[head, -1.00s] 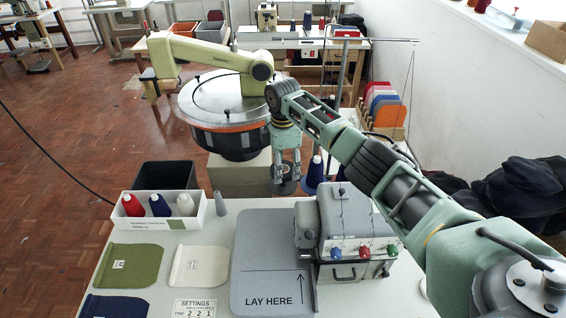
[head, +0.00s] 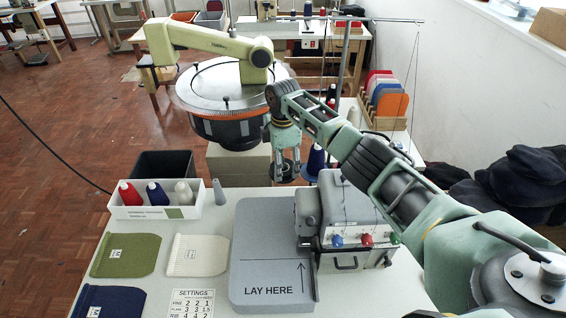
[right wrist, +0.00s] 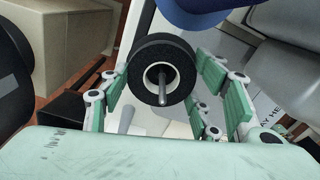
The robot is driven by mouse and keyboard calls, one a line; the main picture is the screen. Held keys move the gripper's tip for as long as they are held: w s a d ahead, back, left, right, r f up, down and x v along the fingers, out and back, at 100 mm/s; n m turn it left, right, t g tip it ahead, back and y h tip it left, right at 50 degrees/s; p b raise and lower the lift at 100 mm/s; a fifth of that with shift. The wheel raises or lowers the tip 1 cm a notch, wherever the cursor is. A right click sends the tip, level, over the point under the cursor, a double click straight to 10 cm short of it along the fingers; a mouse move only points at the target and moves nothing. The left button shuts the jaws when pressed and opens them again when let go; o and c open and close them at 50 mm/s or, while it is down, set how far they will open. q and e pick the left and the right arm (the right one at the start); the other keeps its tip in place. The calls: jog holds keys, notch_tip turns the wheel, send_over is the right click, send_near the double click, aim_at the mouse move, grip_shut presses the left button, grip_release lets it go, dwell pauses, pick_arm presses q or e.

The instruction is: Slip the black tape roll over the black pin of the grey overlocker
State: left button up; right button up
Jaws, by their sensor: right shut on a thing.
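The black tape roll (right wrist: 137,68) is a thick dark ring with a pale core. It sits between the fingers of my right gripper (right wrist: 165,88), which is shut on it. In the head view the roll (head: 284,172) hangs at the fingertips of my right gripper (head: 285,160), behind and left of the grey overlocker (head: 352,222). My left gripper is out of view.
A grey "LAY HERE" plate (head: 262,245) lies left of the overlocker. A white box (head: 154,212) of thread cones and a grey cone (head: 219,192) stand farther left. A navy cone (head: 316,160) stands right of the gripper. A round machine (head: 232,88) stands behind.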

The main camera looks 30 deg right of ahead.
jog(key=o, duration=1.1)
notch_tip(320, 180, up, 12)
jog(key=shift+s+f, duration=0.1)
dwell(0.4)
